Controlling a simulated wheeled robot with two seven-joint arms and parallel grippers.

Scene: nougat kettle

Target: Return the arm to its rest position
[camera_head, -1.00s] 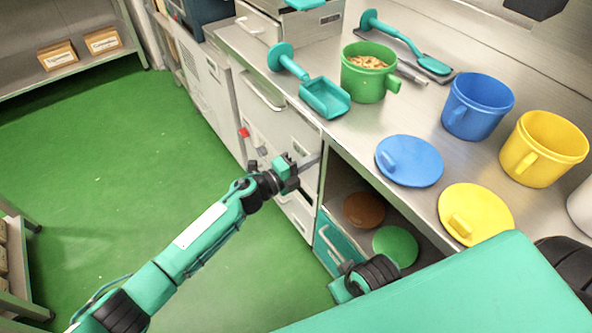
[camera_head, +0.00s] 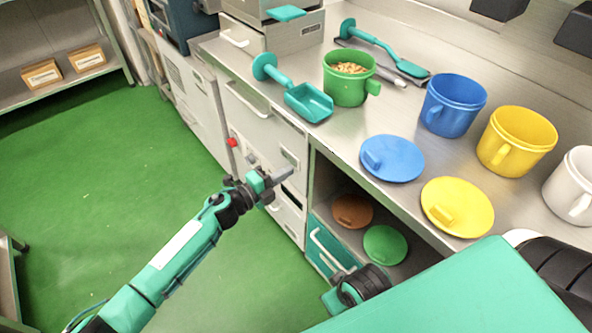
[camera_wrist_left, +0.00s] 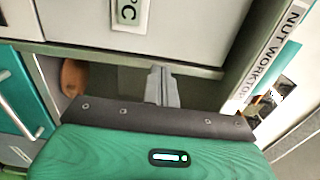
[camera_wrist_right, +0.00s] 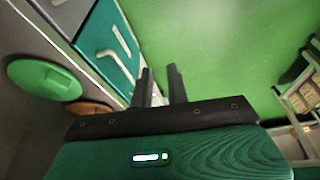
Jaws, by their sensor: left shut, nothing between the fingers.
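My left arm (camera_head: 178,250) reaches up from the bottom left over the green floor in the head view. Its gripper (camera_head: 283,175) is shut and empty, in front of the grey cabinet fronts below the counter edge. In the left wrist view the two fingers (camera_wrist_left: 162,86) are pressed together before a shelf opening.
On the counter stand a green pot (camera_head: 347,87) of nuts, a teal scoop (camera_head: 309,103), blue (camera_head: 453,105), yellow (camera_head: 517,141) and white (camera_head: 572,186) mugs, and blue and yellow lids. Brown (camera_head: 352,210) and green (camera_head: 385,244) lids lie on the shelf below. The floor at left is clear.

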